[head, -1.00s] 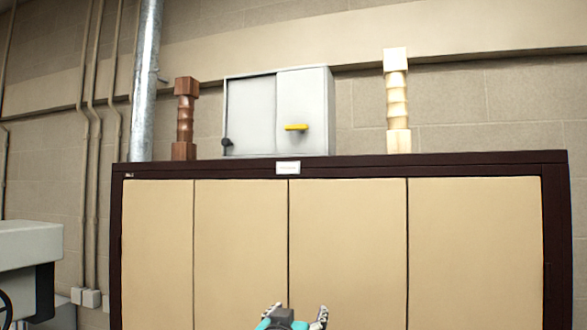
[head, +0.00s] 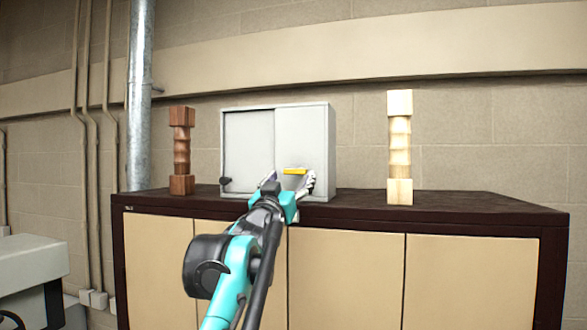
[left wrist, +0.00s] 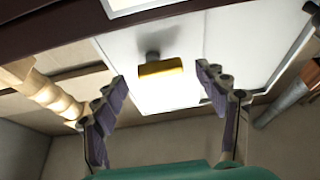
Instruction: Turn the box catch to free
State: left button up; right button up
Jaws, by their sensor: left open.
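The grey-white box (head: 302,130) stands on the dark cabinet top, with two front panels. Its yellow catch (head: 294,171) is a bar lying level on the right panel; it also shows in the left wrist view (left wrist: 160,67), on a dark stem. My left gripper (head: 289,180) is in front of the box, its fingers spread to either side of the catch. In the left wrist view the open fingers (left wrist: 160,82) flank the yellow bar with gaps on both sides, not touching it. My right gripper is not in view.
A dark turned wooden post (head: 181,150) stands left of the box and a pale one (head: 399,150) stands right. The cabinet top (head: 450,205) is clear at right.

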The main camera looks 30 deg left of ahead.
aim_at(296, 172)
pick_arm(q)
jog(key=x, duration=0.2)
jog(key=shift+w+a+p, duration=0.1)
jog(key=shift+w+p, duration=0.15)
jog(key=shift+p, duration=0.05)
jog(key=shift+r, duration=0.1)
jog(key=shift+s, duration=0.1)
jog(key=c, duration=1.2)
jog(key=shift+o, duration=0.3)
